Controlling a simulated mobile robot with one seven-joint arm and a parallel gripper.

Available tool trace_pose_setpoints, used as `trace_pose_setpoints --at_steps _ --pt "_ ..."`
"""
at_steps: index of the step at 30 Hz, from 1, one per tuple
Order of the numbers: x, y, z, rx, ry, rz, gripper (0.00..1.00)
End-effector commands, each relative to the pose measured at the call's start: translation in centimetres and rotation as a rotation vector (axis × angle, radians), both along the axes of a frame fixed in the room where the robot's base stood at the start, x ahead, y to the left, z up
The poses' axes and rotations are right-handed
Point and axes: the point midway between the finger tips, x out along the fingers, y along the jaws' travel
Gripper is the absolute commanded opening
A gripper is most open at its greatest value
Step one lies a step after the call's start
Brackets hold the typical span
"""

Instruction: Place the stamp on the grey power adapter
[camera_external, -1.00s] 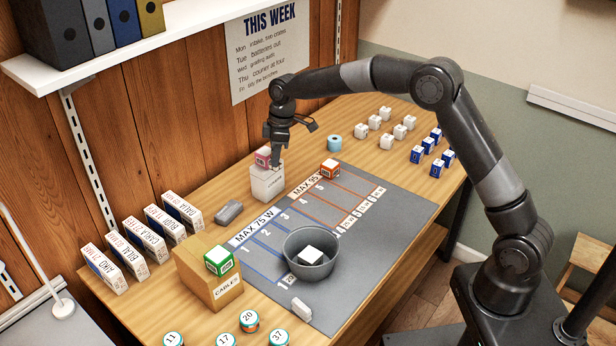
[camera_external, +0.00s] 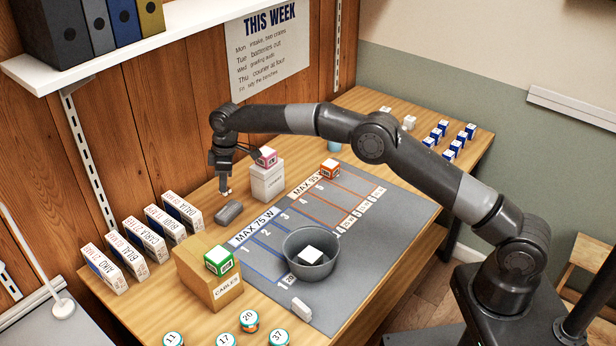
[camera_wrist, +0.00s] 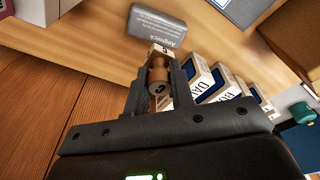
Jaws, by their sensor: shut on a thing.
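My gripper (camera_external: 224,186) is shut on the stamp, a small piece with a brown wooden handle (camera_wrist: 158,74) between my fingers in the wrist view. In the external view only a small pale part of the stamp (camera_external: 226,191) shows under the fingers. The grey power adapter (camera_external: 228,213) lies flat on the wooden table, just left of the grey mat. My gripper is above and slightly behind it, and the stamp looks apart from it. In the wrist view the adapter (camera_wrist: 155,27), with pale lettering, lies just beyond the stamp's end.
A white box (camera_external: 267,184) with a pink cube on top stands close right of my gripper. Several upright boxes (camera_external: 143,233) stand along the wall to the left. A cardboard box (camera_external: 196,284) with a green cube and a grey bowl (camera_external: 292,262) stand nearer the front.

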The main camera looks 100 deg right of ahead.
Motion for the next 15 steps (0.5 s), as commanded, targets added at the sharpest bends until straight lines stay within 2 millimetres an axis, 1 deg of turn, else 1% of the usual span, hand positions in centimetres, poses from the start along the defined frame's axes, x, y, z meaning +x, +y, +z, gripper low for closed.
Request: trace_pose_setpoints --at_steps 1,7,12,15 --pt "0.0 0.0 -0.6 0.001 0.001 0.0 0.0" --pt "0.0 0.0 -2.2 0.001 0.0 0.0 0.0" --pt "0.0 0.1 -5.0 0.001 0.001 0.001 0.0" --pt "0.0 0.0 -6.0 0.0 -0.001 0.001 0.0"
